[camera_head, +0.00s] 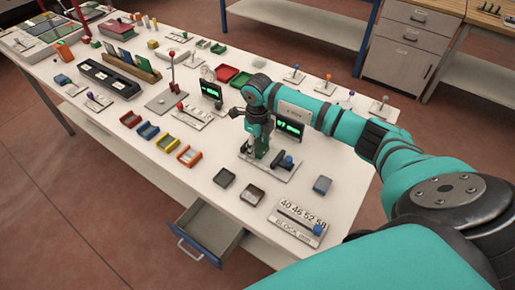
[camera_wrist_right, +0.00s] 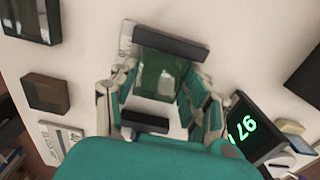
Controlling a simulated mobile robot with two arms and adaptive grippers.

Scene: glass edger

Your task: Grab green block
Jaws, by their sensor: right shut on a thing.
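The green block (camera_wrist_right: 158,78) shows in the right wrist view between the fingers of my right gripper (camera_wrist_right: 158,92), and the gripper is shut on it. In the head view my right gripper (camera_head: 258,148) points down over a grey fixture plate (camera_head: 276,168) on the table, and the block is mostly hidden by the fingers. A dark bar (camera_wrist_right: 172,42) lies just beyond the block, and another dark pad (camera_wrist_right: 145,122) is on the near side. I cannot tell whether the block touches the fixture. My left gripper is not in view.
A display with green digits (camera_head: 289,129) stands right behind the gripper. Dark open boxes (camera_head: 224,178) and a scale plate (camera_head: 299,217) lie in front. Colored trays (camera_head: 148,130) are to the left. A drawer (camera_head: 208,235) hangs open below the white table's front edge.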

